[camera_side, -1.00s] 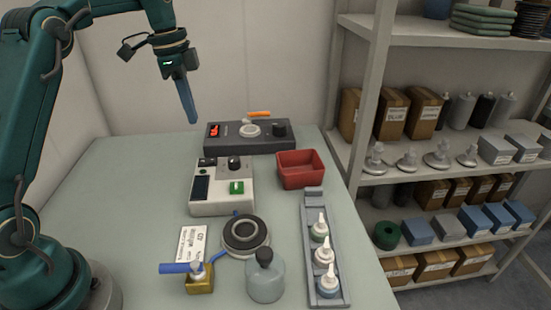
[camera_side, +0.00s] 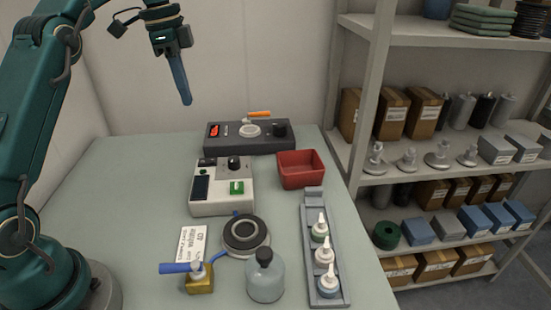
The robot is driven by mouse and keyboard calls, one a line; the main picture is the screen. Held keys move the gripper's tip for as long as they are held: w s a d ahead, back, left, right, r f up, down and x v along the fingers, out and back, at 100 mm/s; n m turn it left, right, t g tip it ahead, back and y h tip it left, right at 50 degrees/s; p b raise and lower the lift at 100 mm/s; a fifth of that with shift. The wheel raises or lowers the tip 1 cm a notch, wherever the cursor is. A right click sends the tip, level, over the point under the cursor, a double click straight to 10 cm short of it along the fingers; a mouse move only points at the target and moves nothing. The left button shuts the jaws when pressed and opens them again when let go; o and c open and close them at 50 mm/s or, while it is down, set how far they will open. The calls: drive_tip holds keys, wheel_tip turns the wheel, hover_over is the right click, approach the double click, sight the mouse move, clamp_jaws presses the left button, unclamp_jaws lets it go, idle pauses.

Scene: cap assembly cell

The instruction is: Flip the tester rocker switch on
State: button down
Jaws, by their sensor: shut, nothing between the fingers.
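A cream box-shaped device (camera_side: 208,208) stands in the middle of the table, with a dark screen (camera_side: 201,188), a black knob (camera_side: 234,163) and a green part (camera_side: 237,187) on top. Behind it is a dark grey unit (camera_side: 262,146) with a red lit part (camera_side: 214,130), a pale round plate and a black knob. I cannot tell for sure which is the tester, or how its rocker is set. My gripper (camera_side: 187,102) is shut and empty, its blue fingers pointing down, well above the table and apart from both devices.
A red bin (camera_side: 301,169) and a grey rack (camera_side: 310,205) with white-tipped bottles stand to the right. In front are a round black-topped pad (camera_side: 246,234), a grey-blue bottle (camera_side: 265,279), a brass block with a blue handle (camera_side: 199,281) and a label card (camera_side: 191,242).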

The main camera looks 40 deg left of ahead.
sight(212, 160)
drive_tip(key=shift+w+d, duration=0.5)
drive_tip(key=shift+d, duration=0.05)
drive_tip(key=shift+f, duration=0.15)
drive_tip(key=f, duration=0.9)
drive_tip(key=w+d+f, duration=0.1)
drive_tip(key=f, duration=0.3)
drive_tip(key=shift+w+d+f, duration=0.1)
drive_tip(key=shift+f, duration=0.2)
drive_tip(key=shift+f, duration=0.2)
idle(0.4)
